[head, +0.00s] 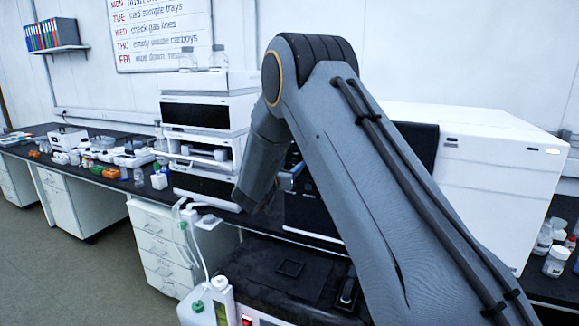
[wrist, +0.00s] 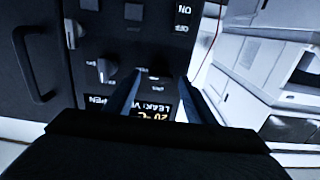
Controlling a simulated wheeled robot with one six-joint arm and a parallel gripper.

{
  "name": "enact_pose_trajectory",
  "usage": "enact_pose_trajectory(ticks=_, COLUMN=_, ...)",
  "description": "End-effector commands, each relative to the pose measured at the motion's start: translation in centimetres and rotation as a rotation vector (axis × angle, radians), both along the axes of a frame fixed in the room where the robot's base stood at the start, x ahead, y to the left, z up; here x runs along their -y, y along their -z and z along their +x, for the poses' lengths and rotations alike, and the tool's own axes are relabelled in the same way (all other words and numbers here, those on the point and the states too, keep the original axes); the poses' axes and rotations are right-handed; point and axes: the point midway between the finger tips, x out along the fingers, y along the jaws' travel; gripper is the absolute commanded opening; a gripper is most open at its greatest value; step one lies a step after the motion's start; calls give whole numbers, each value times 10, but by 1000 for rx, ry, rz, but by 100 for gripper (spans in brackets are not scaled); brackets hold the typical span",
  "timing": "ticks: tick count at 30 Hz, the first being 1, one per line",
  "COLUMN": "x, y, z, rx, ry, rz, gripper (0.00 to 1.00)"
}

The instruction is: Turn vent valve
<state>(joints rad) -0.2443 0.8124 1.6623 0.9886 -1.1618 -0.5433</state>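In the wrist view, a black instrument panel (wrist: 110,40) shows upside down, with small knobs on it. One grey knob (wrist: 106,70) sits left of my gripper (wrist: 160,82), above a partly covered label ending in "PEN". Another knob (wrist: 70,34) is farther up and left. A dark knob (wrist: 160,68) lies just beyond my fingertips, roughly between them; contact cannot be told. My two fingers are spread apart. A label starting "LEAK/V" and a lit "20 °C" display (wrist: 157,117) show between them. No label clearly marks the vent valve. In the head view my arm hides most of the gripper.
In the head view, a white instrument stack (head: 208,100) stands left of my arm and a large white instrument (head: 480,160) right of it. A bottle with tubing (head: 208,300) stands in front. A black handle (wrist: 35,70) sticks out at the panel's left.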

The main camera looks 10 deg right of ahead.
Motion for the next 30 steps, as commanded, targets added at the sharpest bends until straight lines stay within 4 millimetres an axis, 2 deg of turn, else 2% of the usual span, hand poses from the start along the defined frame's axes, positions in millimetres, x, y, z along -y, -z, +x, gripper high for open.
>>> enact_pose_trajectory(ticks=1, x=0, y=0, z=0, rx=0, ry=0, rz=0, gripper=42)
enact_pose_trajectory(ticks=7, x=0, y=0, z=0, rx=0, ry=0, rz=0, gripper=9)
enact_pose_trajectory(ticks=20, x=-1, y=-1, z=0, rx=-55, ry=0, rz=-75, gripper=9)
enact_pose_trajectory(ticks=30, x=-2, y=-1, z=1, rx=-219, ry=-1, rz=-303, gripper=9)
